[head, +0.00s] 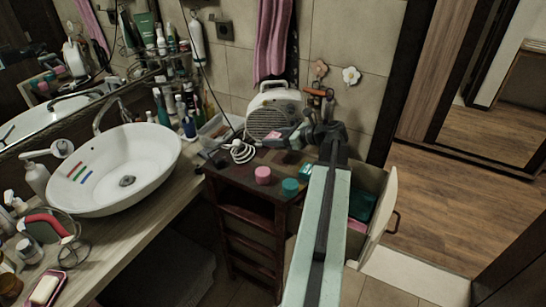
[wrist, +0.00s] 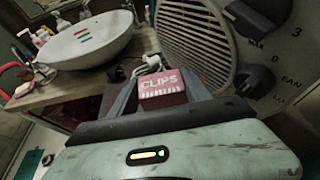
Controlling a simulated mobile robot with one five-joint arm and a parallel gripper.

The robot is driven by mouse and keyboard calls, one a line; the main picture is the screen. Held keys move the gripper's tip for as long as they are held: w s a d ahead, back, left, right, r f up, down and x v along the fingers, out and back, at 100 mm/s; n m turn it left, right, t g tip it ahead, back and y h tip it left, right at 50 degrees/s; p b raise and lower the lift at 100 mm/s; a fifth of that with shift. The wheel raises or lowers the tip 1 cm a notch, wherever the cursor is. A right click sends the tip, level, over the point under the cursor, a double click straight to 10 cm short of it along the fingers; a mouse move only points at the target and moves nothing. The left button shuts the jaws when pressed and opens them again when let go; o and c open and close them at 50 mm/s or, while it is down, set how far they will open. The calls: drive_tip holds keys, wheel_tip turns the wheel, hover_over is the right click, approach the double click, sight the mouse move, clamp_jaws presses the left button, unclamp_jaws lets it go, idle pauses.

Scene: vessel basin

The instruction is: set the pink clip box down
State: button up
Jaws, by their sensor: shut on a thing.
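The pink clip box (wrist: 162,87), with "CLIPS" in white letters, is between the two fingers of my gripper (wrist: 160,96) in the wrist view. My gripper is shut on it. In the head view my gripper (head: 285,138) reaches left from the arm's end, in front of the white fan heater (head: 270,113), above the back of the dark wooden cabinet (head: 225,177). The box shows there as a small pink patch (head: 271,135) at the fingertips. I cannot tell the exact gap between the box and the cabinet top.
A pink jar (head: 263,175), a teal jar (head: 290,187) and a green box (head: 305,171) stand near the cabinet's front. A coiled white cable (head: 241,151) lies at the left. A white basin (head: 125,168) stands on the counter. An open drawer (head: 382,212) juts out right.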

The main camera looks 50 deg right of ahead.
sight(274, 159)
drive_tip(key=shift+f+b, duration=2.85)
drive_tip(key=shift+f, duration=0.85)
drive_tip(key=o, duration=1.4)
drive_tip(key=shift+r, duration=0.1)
drive_tip(key=shift+c, duration=0.2)
